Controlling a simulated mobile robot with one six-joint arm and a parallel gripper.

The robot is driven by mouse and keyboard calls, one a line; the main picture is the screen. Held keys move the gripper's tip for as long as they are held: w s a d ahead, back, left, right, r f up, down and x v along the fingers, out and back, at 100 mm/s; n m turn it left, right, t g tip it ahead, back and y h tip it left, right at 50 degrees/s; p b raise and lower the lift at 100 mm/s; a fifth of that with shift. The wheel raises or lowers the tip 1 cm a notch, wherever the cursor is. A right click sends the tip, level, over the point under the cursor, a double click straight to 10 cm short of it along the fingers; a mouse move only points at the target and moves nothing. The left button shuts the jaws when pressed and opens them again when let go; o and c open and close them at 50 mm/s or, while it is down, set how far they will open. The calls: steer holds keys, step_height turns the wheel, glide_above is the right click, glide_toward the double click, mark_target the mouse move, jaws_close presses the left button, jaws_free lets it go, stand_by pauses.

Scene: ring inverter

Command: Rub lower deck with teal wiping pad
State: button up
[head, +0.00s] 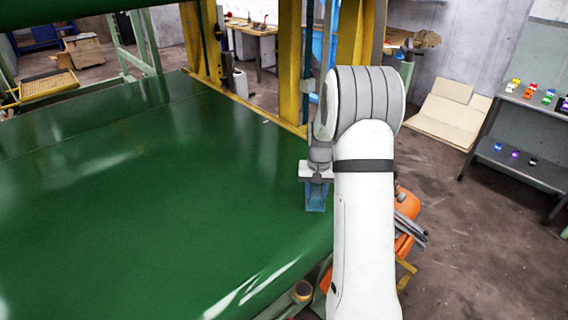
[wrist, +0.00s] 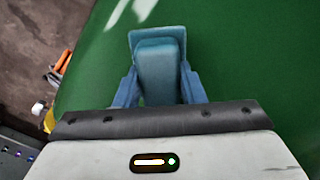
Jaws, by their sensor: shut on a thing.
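The lower deck (head: 150,190) is a wide, glossy green surface that fills the left and middle of the head view. It also fills most of the wrist view (wrist: 245,70). My gripper (head: 316,200) is over the deck's right edge area, pointing down. In the wrist view its blue fingers (wrist: 158,92) are shut on the teal wiping pad (wrist: 157,45), a blue-teal block with a flat plate at its far end. I cannot tell whether the pad touches the deck. In the head view the pad is hard to tell from the fingers.
Yellow posts (head: 290,60) rise at the deck's far edge, close to my arm. A dark green upper part (head: 60,10) hangs over the deck at top left. An orange machine (head: 405,215) stands right of the deck. A grey shelf (head: 520,140) with small toy cars is at far right.

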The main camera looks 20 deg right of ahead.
steer(key=shift+s+r+p, duration=0.1)
steer(key=shift+r+p, duration=1.55)
steer(key=shift+r, duration=1.25)
